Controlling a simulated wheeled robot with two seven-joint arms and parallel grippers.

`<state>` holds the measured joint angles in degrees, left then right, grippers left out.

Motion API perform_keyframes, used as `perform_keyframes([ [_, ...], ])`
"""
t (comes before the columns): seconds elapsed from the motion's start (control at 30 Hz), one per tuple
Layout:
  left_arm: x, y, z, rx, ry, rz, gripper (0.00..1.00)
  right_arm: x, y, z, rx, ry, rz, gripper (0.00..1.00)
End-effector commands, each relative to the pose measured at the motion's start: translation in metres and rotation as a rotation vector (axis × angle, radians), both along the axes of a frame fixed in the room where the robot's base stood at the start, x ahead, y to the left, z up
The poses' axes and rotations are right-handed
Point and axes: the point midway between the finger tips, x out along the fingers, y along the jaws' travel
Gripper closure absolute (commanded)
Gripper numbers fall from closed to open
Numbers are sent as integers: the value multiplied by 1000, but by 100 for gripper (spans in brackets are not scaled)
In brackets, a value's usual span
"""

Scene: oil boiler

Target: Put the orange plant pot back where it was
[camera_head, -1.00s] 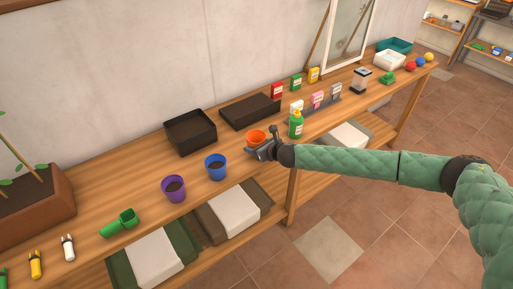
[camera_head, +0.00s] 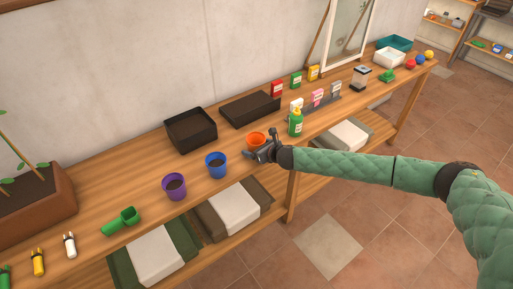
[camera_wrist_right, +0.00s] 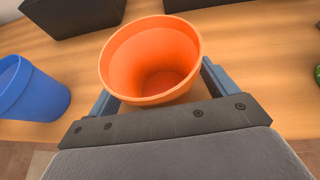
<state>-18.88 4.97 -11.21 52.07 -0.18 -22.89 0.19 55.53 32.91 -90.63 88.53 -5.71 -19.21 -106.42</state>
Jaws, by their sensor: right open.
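The orange plant pot (camera_head: 255,138) stands upright on the wooden table, to the right of the blue pot (camera_head: 216,165) and the purple pot (camera_head: 174,186). My right gripper (camera_head: 262,149) is at the pot's near side. In the right wrist view, the orange pot (camera_wrist_right: 150,60) looks empty and sits between the two open fingers of the gripper (camera_wrist_right: 158,95). The fingers' tips are partly hidden behind the pot, and I cannot tell whether they touch it. The blue pot also shows in the right wrist view (camera_wrist_right: 30,90). My left gripper is not in view.
Two dark trays (camera_head: 190,130) lie behind the pots. A green scoop (camera_head: 121,221) lies at the left. The table's front edge runs just below the pots.

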Motion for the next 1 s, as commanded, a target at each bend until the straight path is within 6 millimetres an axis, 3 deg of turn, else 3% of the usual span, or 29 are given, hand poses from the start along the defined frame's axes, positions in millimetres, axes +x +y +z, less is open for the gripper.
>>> perform_keyframes([
  [0.33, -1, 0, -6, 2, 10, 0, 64, -13, -13, 9, -1, -1, 0, 15],
  [0.6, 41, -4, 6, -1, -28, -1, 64, -44, -40, 29, -1, -1, 0, 15],
  [1.0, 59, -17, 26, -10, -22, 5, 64, -78, -69, 52, -1, -1, 0, 15],
])
